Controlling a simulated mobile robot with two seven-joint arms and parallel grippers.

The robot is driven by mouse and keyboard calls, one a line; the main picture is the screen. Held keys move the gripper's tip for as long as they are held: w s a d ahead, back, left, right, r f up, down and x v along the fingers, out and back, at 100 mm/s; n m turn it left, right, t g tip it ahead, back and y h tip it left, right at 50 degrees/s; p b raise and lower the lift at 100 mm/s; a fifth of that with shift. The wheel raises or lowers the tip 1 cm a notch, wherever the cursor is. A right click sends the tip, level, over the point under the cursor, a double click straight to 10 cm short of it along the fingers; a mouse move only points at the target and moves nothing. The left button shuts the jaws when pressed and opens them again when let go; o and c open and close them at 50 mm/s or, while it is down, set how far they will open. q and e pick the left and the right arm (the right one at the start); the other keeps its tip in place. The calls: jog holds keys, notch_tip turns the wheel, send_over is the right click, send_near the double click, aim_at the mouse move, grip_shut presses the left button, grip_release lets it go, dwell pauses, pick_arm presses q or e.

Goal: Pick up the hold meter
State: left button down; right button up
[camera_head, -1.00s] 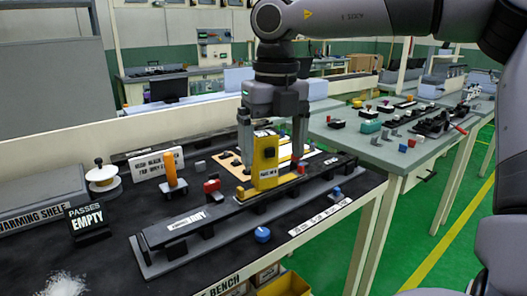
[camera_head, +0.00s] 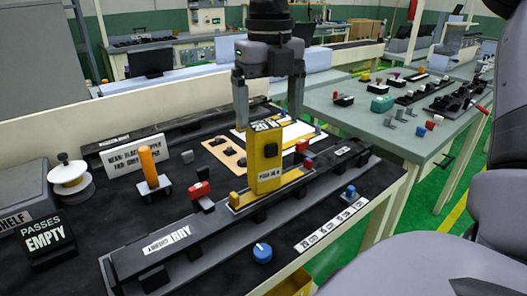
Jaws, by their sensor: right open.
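The hold meter, which I take to be the yellow upright block (camera_head: 265,165) with a dark knob and a "20 N" marking on top, stands on the long black rail (camera_head: 215,226). Its yellow foot extends to the left. My right gripper (camera_head: 267,118) hangs above it, pointing down and open. Its two fingers are on either side of the block's top, with the tips at about the top's height. I see no grip on it. My left gripper is not in view.
A red clip (camera_head: 201,190) and an orange-handled tool (camera_head: 148,166) stand left of the meter. A blue knob (camera_head: 262,252) is in front. A tan board (camera_head: 228,152) lies behind. An "EMPTY" sign (camera_head: 46,239) and white spool (camera_head: 70,178) are at left.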

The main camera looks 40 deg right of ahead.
aim_at(264, 142)
jog(key=f, duration=0.7)
jog(key=shift+w+a, duration=0.25)
jog(key=c, duration=0.9)
